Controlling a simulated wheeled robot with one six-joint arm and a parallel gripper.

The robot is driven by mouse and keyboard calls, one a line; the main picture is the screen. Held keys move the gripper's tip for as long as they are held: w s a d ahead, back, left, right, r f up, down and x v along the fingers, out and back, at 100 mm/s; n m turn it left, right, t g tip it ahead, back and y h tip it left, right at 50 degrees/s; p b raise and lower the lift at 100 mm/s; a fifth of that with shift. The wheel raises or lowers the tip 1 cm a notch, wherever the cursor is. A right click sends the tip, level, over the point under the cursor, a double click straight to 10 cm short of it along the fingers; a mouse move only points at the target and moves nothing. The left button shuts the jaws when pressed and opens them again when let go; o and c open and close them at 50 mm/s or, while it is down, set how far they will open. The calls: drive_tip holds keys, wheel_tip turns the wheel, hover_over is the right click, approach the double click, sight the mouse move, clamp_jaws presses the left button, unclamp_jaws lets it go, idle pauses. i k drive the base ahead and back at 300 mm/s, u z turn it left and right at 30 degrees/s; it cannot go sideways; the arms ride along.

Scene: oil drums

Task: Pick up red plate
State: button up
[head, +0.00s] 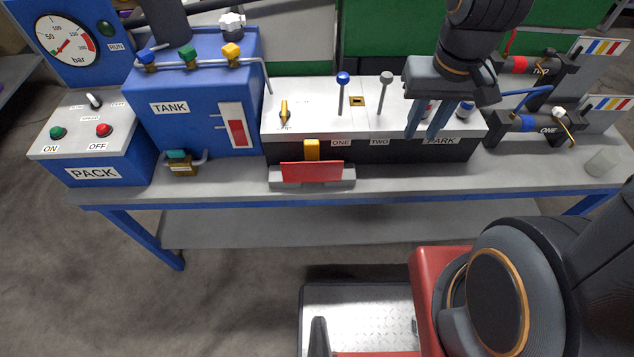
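The red plate (312,173) is a flat rectangle standing upright in a low grey holder (347,178) near the front edge of the bench. An orange-yellow block (311,149) shows just behind its top edge; I cannot tell whether they are joined. My gripper (424,134) points down over the right part of the white-topped lever box, to the right of the plate and apart from it. Its two fingers stand apart with nothing seen between them. It partly hides the box's right-hand controls and the "PARK" label.
The lever box (300,100) has upright blue-knobbed (342,79) and grey-knobbed (386,78) levers. The blue TANK box (190,100) and PACK box (92,150) stand left. Cylinders (540,123) and a small cup (602,162) are right. The bench's front strip (430,180) is clear there.

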sight(312, 169)
drive_tip(key=k, duration=0.45)
drive_tip(key=u, duration=0.65)
drive_tip(key=i, duration=0.5)
drive_tip(key=u, duration=0.05)
